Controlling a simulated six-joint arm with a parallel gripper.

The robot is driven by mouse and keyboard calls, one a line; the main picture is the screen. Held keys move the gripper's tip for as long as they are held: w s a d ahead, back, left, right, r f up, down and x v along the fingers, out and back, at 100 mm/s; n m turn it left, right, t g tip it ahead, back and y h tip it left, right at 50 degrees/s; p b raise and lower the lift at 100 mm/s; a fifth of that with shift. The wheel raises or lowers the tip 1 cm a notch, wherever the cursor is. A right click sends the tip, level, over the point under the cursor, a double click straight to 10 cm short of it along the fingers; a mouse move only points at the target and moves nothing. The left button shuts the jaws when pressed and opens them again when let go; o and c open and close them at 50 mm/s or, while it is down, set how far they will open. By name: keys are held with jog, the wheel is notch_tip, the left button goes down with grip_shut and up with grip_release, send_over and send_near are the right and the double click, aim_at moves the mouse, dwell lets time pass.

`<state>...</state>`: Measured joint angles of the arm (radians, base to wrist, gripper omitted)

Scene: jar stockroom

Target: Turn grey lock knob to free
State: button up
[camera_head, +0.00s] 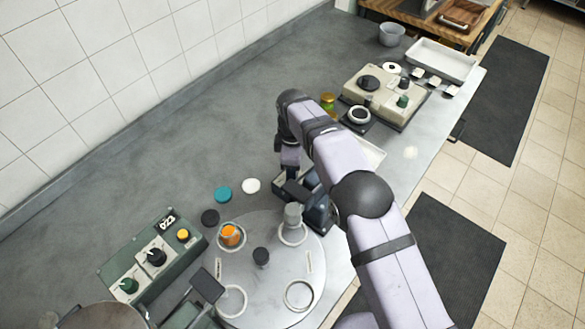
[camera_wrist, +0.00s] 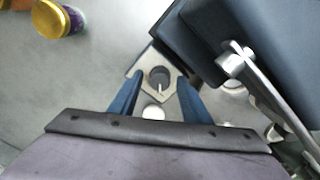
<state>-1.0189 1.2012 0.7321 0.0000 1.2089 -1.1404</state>
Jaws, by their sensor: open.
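The grey lock knob (camera_wrist: 159,76) shows in the wrist view as a dark grey round knob with a pale pointer line, set on a light beige plate (camera_wrist: 142,68). My gripper (camera_wrist: 160,84) is open, with one blue finger on each side of the knob; I cannot tell whether they touch it. The plate adjoins a dark blue device (camera_wrist: 215,35) with a metal lever (camera_wrist: 265,85). In the head view my gripper (camera_head: 290,168) is over the dark blue device (camera_head: 318,208) at the turntable's far edge, and the knob cannot be made out there.
A grey turntable (camera_head: 262,285) holds an orange-filled jar (camera_head: 230,235). A green control box (camera_head: 150,258) stands at left. Teal (camera_head: 223,194) and white (camera_head: 251,185) discs lie nearby. A gold-lidded jar (camera_wrist: 50,20) and a beige machine (camera_head: 385,95) stand beyond. The counter's back left is clear.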

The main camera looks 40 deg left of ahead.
jog(key=shift+f, duration=0.1)
jog(key=c, duration=1)
jog(key=shift+c, duration=0.2)
